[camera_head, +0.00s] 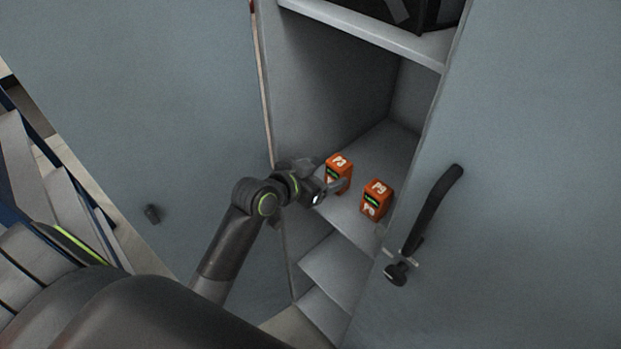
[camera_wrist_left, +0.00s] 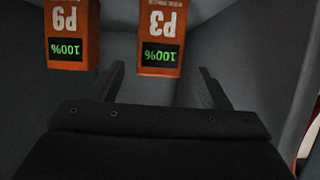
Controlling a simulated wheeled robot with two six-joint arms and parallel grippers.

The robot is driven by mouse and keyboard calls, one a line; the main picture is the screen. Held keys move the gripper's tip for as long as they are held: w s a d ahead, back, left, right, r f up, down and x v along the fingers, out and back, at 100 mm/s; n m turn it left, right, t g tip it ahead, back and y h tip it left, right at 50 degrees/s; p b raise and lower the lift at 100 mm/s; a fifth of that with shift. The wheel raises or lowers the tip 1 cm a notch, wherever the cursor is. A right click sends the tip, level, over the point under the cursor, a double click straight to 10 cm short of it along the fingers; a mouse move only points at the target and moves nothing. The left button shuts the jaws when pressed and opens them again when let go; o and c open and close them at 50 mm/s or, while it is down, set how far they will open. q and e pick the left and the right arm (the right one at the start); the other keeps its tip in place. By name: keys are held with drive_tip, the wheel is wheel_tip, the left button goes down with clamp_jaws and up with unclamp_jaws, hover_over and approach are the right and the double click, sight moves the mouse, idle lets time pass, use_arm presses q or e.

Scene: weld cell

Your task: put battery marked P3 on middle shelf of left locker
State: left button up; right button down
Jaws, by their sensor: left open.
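The orange battery marked P3 (camera_head: 339,172) stands upright on a grey shelf (camera_head: 362,225) inside the open locker. In the left wrist view it (camera_wrist_left: 161,38) appears upside down, with a green 100% display. My left gripper (camera_head: 328,187) is inside the locker, close in front of P3. In the left wrist view its two fingers (camera_wrist_left: 160,82) are apart and empty, and P3 lies ahead in line with the gap between them. Its lower part is partly hidden by the gripper in the head view. My right gripper is not in view.
A second orange battery, marked P9 (camera_head: 376,200), stands right of P3 on the same shelf. An upper shelf (camera_head: 370,33) with a dark case (camera_head: 400,12) is above, and lower shelves (camera_head: 335,270) are below. A door with a black handle (camera_head: 430,215) is at right.

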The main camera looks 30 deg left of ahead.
use_arm(q)
drive_tip(key=v, duration=0.4)
drive_tip(key=shift+s+r, duration=0.15)
drive_tip(key=shift+s, duration=0.1)
